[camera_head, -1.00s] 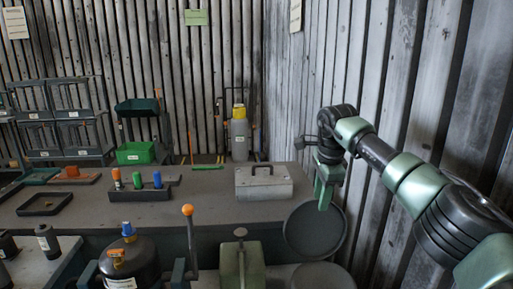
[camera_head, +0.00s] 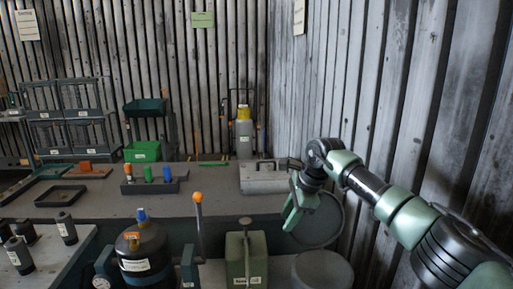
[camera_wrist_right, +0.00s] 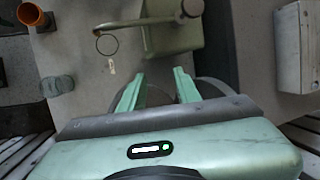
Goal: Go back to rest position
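My right gripper (camera_head: 296,212) is pale green and hangs at the end of my right arm, in front of a dark round disc (camera_head: 322,222). Its two fingers show apart in the right wrist view (camera_wrist_right: 157,76), with nothing held between them. The fingers point toward a green box-like body (camera_head: 246,262) with a handle, which also shows in the right wrist view (camera_wrist_right: 178,38). My left gripper is not in view.
A grey case (camera_head: 265,180) lies on the bench at the corner. A dark holder (camera_head: 155,186) with coloured cylinders stands left of it. A black round tank (camera_head: 145,262) and an orange-knobbed lever (camera_head: 198,215) are in front. A plank wall is close to my right arm.

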